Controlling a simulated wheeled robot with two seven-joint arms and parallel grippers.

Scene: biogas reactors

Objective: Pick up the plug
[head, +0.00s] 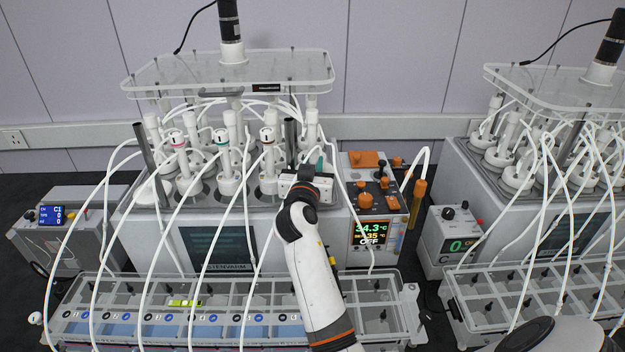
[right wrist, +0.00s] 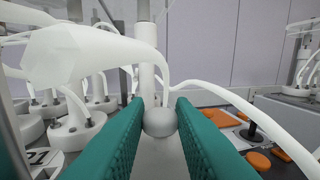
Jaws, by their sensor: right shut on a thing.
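My right gripper (head: 318,168) is at the right front of the middle reactor, among its white bottles and tubes. In the right wrist view, its two teal fingers are shut on a rounded, pale grey plug (right wrist: 160,122) between their tips. A white upright stem stands directly behind the plug; I cannot tell if they are joined. In the head view the gripper body and tubes hide the plug. My left gripper is in neither view.
A thick white tube (right wrist: 95,55) crosses close above the fingers. The control panel (head: 372,232) with orange knobs stands just right of the gripper. A clear rack (head: 395,290) lies in front, crossed by several white tubes. A second reactor (head: 560,215) stands at right.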

